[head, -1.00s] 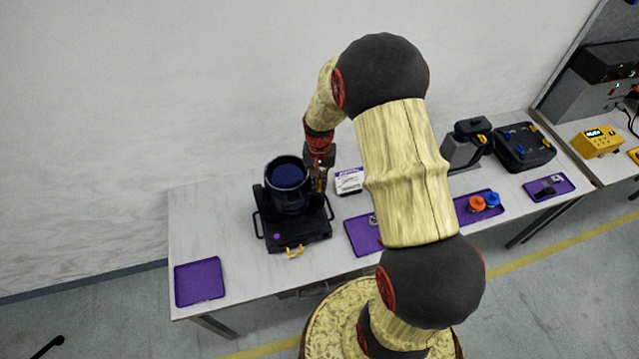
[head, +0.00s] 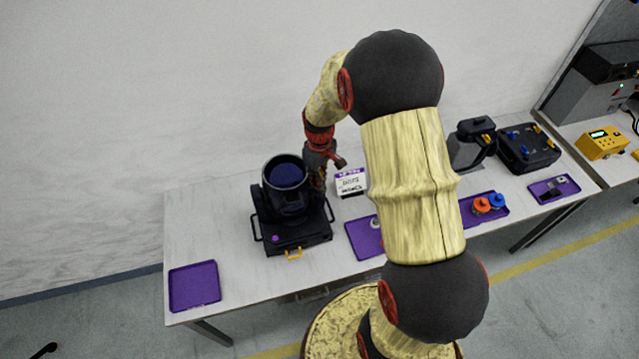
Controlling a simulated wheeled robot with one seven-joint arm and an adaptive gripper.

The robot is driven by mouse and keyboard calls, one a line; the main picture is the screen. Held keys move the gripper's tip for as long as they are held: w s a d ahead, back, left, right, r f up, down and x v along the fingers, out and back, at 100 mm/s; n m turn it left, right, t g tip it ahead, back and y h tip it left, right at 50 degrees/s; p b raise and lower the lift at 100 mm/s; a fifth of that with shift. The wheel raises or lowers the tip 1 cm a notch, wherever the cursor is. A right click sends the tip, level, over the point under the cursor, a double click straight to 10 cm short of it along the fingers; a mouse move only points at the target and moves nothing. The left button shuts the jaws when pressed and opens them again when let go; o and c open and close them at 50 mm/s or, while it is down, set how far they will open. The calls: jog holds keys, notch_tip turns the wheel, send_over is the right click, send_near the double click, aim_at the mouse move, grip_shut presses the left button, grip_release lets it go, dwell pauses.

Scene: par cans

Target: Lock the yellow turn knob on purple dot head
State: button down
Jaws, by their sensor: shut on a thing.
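The purple dot head (head: 286,188) is a black lamp with a dark blue round lens, standing on a black base with side handles. A purple dot (head: 275,238) marks the base's front left, and a yellow part (head: 294,254) sticks out at its front edge. My gripper (head: 318,183) is at the right side of the head, pointing down and touching or very near it. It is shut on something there. The yellow turn knob cannot be made out; my gripper likely covers that spot, so its position cannot be told.
An empty purple tray (head: 194,287) lies at the table's left. A white labelled box (head: 350,183) stands just right of my gripper. Another purple tray (head: 362,240) is partly behind my arm. Orange (head: 481,205) and blue (head: 497,201) knobs sit on a tray farther right. A second black head (head: 473,144) stands beyond.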

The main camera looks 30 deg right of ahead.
jog(key=n+b, duration=0.1)
jog(key=n, duration=0.3)
jog(key=shift+n, duration=0.4)
dwell(0.4)
jog(key=c, duration=2.3)
grip_release()
notch_tip(320, 180, up, 12)
jog(key=shift+r, duration=0.1)
